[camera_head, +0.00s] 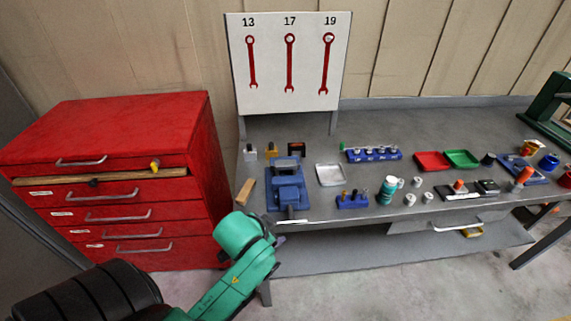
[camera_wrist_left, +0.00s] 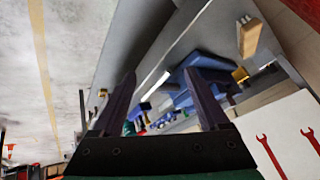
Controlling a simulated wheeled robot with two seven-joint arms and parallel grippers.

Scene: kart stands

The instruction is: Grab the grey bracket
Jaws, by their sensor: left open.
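No part stands out clearly as the grey bracket. A small grey piece (camera_head: 250,153) stands at the back left of the workbench, beside a yellow-based piece (camera_head: 271,151), but I cannot tell whether it is the bracket. My left gripper (camera_head: 281,241) is at the bench's front left edge, mostly hidden behind my green wrist. In the left wrist view its two dark fingers (camera_wrist_left: 158,76) are spread apart with nothing held between them. The blue vise (camera_wrist_left: 202,70) shows beyond them; in the head view the vise (camera_head: 287,185) sits behind the gripper. My right gripper is not in view.
A red drawer cabinet (camera_head: 130,160) stands left of the bench. A wooden block (camera_head: 245,192) lies left of the vise. A grey tray (camera_head: 330,175), blue holders (camera_head: 373,155) and several small parts fill the bench top. A wrench board (camera_head: 288,65) stands behind.

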